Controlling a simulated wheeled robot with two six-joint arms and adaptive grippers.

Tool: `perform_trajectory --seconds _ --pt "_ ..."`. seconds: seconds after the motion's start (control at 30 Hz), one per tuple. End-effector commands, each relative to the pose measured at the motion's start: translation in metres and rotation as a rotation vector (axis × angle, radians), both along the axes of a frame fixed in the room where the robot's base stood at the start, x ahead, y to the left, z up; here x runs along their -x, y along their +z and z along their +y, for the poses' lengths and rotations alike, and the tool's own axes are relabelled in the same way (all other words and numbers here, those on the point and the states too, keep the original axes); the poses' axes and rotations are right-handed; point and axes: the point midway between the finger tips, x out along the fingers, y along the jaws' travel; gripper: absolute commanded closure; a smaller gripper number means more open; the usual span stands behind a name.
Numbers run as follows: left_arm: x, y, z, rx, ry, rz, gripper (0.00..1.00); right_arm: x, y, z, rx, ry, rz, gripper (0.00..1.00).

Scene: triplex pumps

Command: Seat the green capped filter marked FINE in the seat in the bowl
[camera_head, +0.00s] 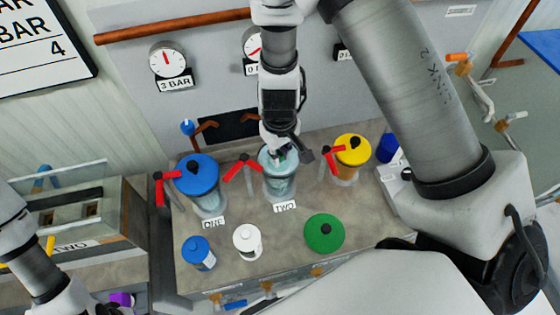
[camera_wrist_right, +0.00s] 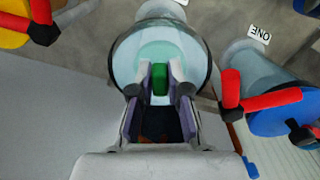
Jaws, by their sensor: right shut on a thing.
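My right gripper (camera_head: 279,152) reaches down from above to the open clear bowl labelled TWO (camera_head: 281,188). It is shut on the green capped filter, whose green cap (camera_wrist_right: 160,82) shows between the fingertips in the wrist view. The filter is over or inside the bowl's mouth (camera_wrist_right: 190,48); I cannot tell how deep it sits. The word FINE is not readable, and the filter body is mostly hidden. In the head view the gripper covers most of the filter. My left gripper (camera_head: 120,299) is only partly seen at the bottom left, and its opening is unclear.
A blue-lidded bowl ONE (camera_head: 197,176) stands left of bowl TWO, a yellow-lidded bowl (camera_head: 352,152) right. Red handles (camera_head: 242,168) stand close to the bowls. A green lid (camera_head: 324,233), a white capped filter (camera_head: 247,241) and a blue capped filter (camera_head: 198,253) occupy the bench front.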

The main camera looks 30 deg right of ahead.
Motion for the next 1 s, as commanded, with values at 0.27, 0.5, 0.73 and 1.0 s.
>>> perform_trajectory --seconds 0.27,0.5,0.73,1.0 --pt "0.0 -0.013 0.0 0.0 0.0 -0.001 0.45 0.0 -0.033 0.0 0.0 -0.001 0.002 1.0" --pt "0.0 -0.012 0.0 0.0 0.0 0.0 0.45 0.0 -0.033 0.0 0.0 0.0 0.002 0.59" --pt "0.0 -0.012 0.0 0.0 0.0 -0.001 0.45 0.001 -0.032 0.0 0.0 0.0 0.003 0.59" --pt "0.0 0.004 0.0 0.0 0.0 -0.001 0.45 0.0 0.011 0.0 0.0 0.002 -0.002 0.59"
